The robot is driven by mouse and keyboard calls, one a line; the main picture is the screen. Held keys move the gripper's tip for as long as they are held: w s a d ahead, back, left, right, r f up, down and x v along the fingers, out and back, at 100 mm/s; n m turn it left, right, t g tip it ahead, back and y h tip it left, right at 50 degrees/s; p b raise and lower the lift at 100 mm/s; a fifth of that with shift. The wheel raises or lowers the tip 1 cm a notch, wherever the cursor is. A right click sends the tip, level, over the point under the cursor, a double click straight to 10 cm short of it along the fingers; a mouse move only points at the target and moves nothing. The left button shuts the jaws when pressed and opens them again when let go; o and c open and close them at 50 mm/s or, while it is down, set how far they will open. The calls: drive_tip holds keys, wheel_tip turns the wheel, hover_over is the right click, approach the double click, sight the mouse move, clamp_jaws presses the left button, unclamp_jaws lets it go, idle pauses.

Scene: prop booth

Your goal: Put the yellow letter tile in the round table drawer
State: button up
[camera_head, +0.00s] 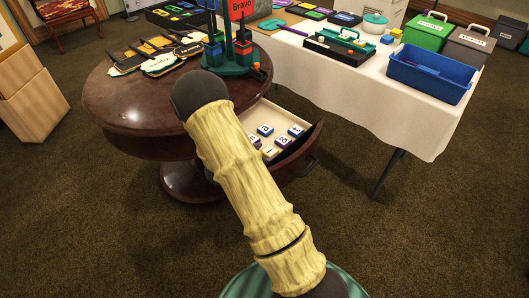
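The round table (120,115) is dark polished wood and stands left of centre. Its drawer (304,152) is pulled open toward the right, with a pale interior. Several white-topped letter tiles lie in it, among them a blue-lettered one (265,130) and a purple-sided one (284,141). My arm crosses in front and hides part of the drawer and table edge. My gripper does not show; only arm links are visible.
A green stand with a red "Bravo" sign (241,9) and several paddle-shaped cards (160,63) occupy the round tabletop. A white-clothed table (350,90) behind holds a blue crate (430,75), a green box (427,32) and a black tray (330,50). Carpet at lower right is clear.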

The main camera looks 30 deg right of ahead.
drive_tip(key=shift+r, duration=0.55)
drive_tip(key=p+v, duration=0.2)
drive_tip(key=v, duration=1)
drive_tip(key=shift+p, duration=0.35)
